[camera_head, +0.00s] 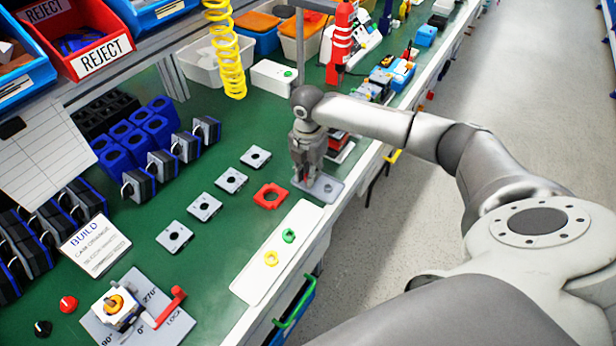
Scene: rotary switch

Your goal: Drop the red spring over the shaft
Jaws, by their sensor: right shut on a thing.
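My right gripper (306,174) points straight down at a small grey plate (328,189) near the bench's right edge. It is shut on the red spring (308,178), of which only a little red shows between the fingertips. I cannot tell whether the spring touches the plate. A white switch body with an orange-yellow round part (115,303) sits on a grey angle-marked plate (160,330) at the lower left, far from the gripper. A shaft is too small to make out clearly. My left gripper is out of view.
A red square plate (270,195) and several grey ones lie left of the gripper. A yellow coiled hose (228,55) hangs above.

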